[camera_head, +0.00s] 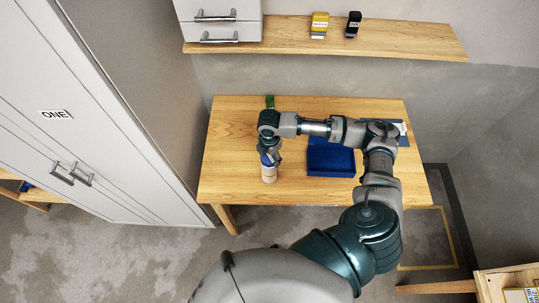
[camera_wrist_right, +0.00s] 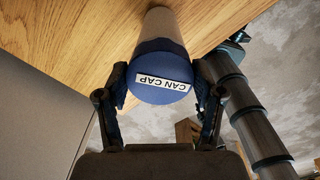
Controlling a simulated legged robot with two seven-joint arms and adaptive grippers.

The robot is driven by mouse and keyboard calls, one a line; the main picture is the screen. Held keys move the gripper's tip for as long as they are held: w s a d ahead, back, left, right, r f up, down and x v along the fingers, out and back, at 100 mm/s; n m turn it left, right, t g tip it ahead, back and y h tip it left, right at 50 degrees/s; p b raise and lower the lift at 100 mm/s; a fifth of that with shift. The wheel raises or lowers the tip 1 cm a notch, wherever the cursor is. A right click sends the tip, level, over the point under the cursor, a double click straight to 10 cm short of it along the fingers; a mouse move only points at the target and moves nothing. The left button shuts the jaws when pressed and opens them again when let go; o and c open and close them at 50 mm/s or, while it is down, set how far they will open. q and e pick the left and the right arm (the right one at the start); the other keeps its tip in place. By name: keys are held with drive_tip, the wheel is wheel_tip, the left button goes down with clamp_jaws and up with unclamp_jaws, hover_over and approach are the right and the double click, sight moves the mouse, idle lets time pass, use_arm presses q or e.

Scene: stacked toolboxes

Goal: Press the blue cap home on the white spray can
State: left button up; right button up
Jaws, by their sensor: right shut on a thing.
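The white spray can (camera_head: 268,174) stands near the left front part of the wooden table. The blue cap (camera_wrist_right: 160,72) bears a label reading CAN CAP and sits in line with the can's end in the right wrist view, where the can body (camera_wrist_right: 162,26) shows beyond it. I cannot tell whether a gap is left between them. My right gripper (camera_head: 269,156) is over the can's top. In the right wrist view its fingers (camera_wrist_right: 160,84) are on both sides of the cap, shut on it. My left gripper is not in view.
A blue open box (camera_head: 331,160) lies right of the can on the table (camera_head: 232,150). A green item (camera_head: 269,101) is at the table's back edge. My right forearm spans the table. A shelf (camera_head: 400,42) with yellow and black items is behind; a grey cabinet (camera_head: 50,140) stands left.

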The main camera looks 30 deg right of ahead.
sight(269, 156)
drive_tip(key=shift+f, duration=0.1)
drive_tip(key=o, duration=1.1)
drive_tip(key=shift+c, duration=0.2)
wheel_tip(269, 156, up, 12)
drive_tip(key=shift+f, duration=0.15)
